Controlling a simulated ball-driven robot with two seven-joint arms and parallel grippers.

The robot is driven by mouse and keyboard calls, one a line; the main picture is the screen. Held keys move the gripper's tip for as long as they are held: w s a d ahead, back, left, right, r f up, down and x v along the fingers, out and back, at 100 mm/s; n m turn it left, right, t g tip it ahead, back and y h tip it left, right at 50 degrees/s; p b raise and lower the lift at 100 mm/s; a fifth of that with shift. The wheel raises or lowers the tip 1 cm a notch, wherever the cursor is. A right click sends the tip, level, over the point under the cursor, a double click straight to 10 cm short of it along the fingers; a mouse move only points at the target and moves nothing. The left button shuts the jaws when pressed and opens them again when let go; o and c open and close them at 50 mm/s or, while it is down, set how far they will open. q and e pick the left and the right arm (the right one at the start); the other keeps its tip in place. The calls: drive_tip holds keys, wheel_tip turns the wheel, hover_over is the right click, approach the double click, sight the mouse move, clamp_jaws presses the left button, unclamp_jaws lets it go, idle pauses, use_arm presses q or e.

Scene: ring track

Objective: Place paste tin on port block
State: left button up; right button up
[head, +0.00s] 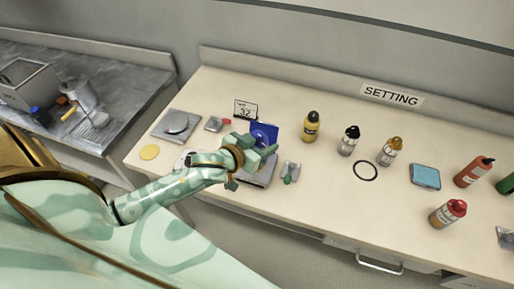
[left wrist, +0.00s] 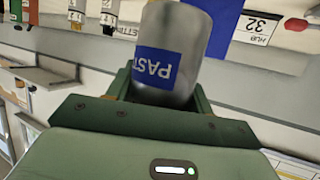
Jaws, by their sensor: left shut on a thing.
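The paste tin (left wrist: 172,55) is a silver cylinder with a blue label reading "PAST", upside down in the left wrist view. My left gripper (left wrist: 160,88) is shut on it. In the head view my left gripper (head: 258,154) is over the left part of the bench, and a blue panel (head: 266,127) shows just behind it. The tin cannot be told apart clearly there. A grey block (head: 262,177) lies partly hidden under the gripper; I cannot tell whether it is the port block. My right gripper is not in view.
A small sign reading 32 (head: 245,110) stands behind the gripper. A scale (head: 176,123) and yellow disc (head: 149,152) lie to the left. A yellow bottle (head: 311,127), other bottles, a black ring (head: 365,170) and a blue-topped box (head: 425,176) stand to the right.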

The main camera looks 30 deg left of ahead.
use_arm(q)
drive_tip(key=w+a+f, duration=0.1)
drive_tip(key=w+f+b, duration=0.1)
drive_tip(key=f, duration=0.1)
drive_tip(key=a+f+b, duration=0.1)
drive_tip(key=f, duration=0.1)
drive_tip(key=shift+w+a+f, duration=0.2)
drive_tip(key=shift+w+a, duration=0.15)
drive_tip(key=shift+w, duration=0.05)
wheel_tip(320, 180, down, 4)
drive_tip(key=shift+a+r+b, duration=0.1)
drive_tip(key=shift+r+b, duration=0.15)
drive_tip(key=shift+b, duration=0.5)
drive_tip(key=shift+w+r, duration=0.1)
drive_tip(key=shift+r, duration=0.05)
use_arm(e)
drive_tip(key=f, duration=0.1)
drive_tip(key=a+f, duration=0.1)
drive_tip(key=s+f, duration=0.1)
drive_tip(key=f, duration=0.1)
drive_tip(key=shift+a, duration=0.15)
use_arm(q)
drive_tip(key=o, duration=1.1)
drive_tip(key=shift+c, duration=0.2)
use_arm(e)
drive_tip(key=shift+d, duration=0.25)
